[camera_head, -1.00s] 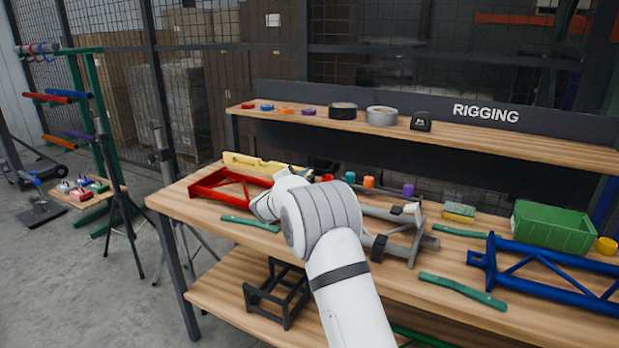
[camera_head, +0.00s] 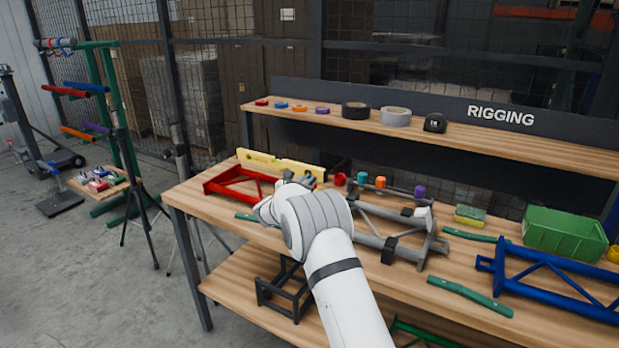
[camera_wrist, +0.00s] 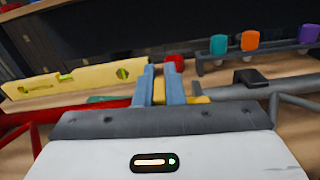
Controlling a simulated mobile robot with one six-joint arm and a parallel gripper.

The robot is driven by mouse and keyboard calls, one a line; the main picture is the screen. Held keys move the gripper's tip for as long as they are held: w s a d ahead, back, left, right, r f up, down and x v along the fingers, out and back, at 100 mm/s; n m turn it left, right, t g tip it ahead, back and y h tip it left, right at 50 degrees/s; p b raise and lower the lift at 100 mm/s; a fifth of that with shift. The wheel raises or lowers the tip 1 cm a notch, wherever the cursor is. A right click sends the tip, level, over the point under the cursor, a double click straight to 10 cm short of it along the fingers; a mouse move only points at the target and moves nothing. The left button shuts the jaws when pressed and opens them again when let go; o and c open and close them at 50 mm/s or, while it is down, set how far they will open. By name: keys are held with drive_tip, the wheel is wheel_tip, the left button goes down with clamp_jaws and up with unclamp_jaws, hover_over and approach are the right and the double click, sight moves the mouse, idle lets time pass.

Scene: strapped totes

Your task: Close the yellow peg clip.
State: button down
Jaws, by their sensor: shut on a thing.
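In the wrist view, my gripper (camera_wrist: 160,76) has its two blue-grey fingers upright around a narrow yellow piece, which I take to be the yellow peg clip (camera_wrist: 159,93). The fingers are shut on it. A little more yellow shows just right of the right finger, and the rest of the clip is hidden behind my fingers and wrist. In the head view, my gripper (camera_head: 300,178) is over the bench, between the red frame and the grey frame, with the arm hiding most of it. The clip cannot be made out there.
A yellow level (camera_head: 258,158) stands behind the red frame (camera_head: 232,184). The grey tube frame (camera_head: 398,237) lies right of my arm, with coloured caps (camera_head: 381,182) behind it.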

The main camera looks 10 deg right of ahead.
drive_tip(key=shift+a+f+n, duration=0.15)
drive_tip(key=shift+f+n, duration=0.1)
drive_tip(key=shift+n, duration=0.15)
idle(0.3)
drive_tip(key=c, duration=1.5)
unclamp_jaws()
drive_tip(key=shift+w, duration=0.1)
drive_tip(key=v, duration=0.7)
drive_tip(key=shift+s+a, duration=0.25)
drive_tip(key=shift+s, duration=0.05)
